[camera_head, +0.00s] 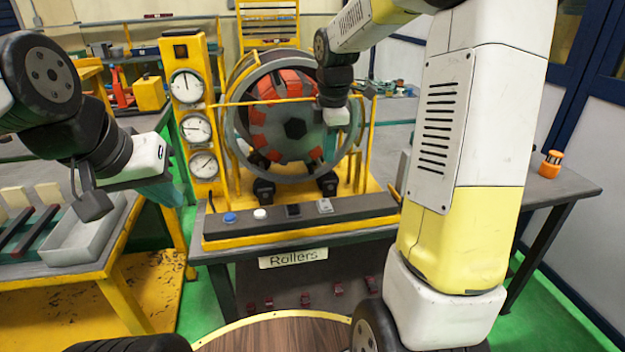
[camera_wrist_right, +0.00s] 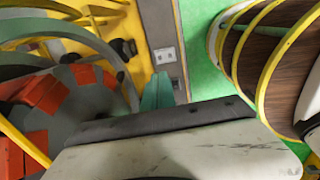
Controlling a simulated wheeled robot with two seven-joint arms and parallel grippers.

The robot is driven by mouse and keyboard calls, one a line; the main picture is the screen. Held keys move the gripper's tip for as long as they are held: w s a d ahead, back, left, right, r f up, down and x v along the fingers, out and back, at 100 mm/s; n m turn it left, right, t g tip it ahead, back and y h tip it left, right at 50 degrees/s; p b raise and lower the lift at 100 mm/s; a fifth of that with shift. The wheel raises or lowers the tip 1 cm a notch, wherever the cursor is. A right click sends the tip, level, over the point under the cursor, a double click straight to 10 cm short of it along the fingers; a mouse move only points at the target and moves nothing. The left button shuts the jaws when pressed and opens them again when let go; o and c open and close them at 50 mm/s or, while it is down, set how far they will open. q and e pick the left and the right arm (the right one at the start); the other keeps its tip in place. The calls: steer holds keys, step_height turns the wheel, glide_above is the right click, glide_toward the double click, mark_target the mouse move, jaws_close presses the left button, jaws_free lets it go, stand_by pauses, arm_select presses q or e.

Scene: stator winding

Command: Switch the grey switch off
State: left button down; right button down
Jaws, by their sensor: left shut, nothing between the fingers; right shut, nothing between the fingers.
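The grey switch (camera_head: 324,205) sits near the right end of a dark control panel (camera_head: 360,205) on the front of the rollers table. It also shows in the right wrist view (camera_wrist_right: 166,56), just beyond my fingertips; its lever position is too small to tell. My right gripper (camera_head: 330,152) is shut and empty, in front of the stator ring and above the panel, apart from the switch. Its teal fingers show in the right wrist view (camera_wrist_right: 158,88). My left gripper (camera_head: 172,194) is shut and empty at the left, over the gap beside the panel table.
Left of the grey switch are a black switch (camera_head: 293,211), a white button (camera_head: 260,214) and a blue button (camera_head: 230,218). The large stator ring (camera_head: 240,120) stands behind in a yellow frame. A gauge column (camera_head: 194,120) and a grey tray (camera_head: 75,250) are at the left.

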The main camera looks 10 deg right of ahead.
mark_target(324, 201)
steer(key=f, duration=0.4)
steer(key=w+f, duration=0.1)
steer(key=f, duration=0.4)
steer(key=w+f, duration=0.1)
steer(key=f, duration=0.3)
steer(key=shift+a+f, duration=0.2)
steer(key=shift+f, duration=0.2)
steer(key=shift+f, duration=0.1)
steer(key=shift+w+f+g, duration=0.1)
steer(key=shift+f+g, duration=0.05)
steer(key=shift+g, duration=0.15)
steer(key=shift+s, duration=0.2)
steer(key=shift+s, duration=0.7)
steer(key=shift+r, duration=0.25)
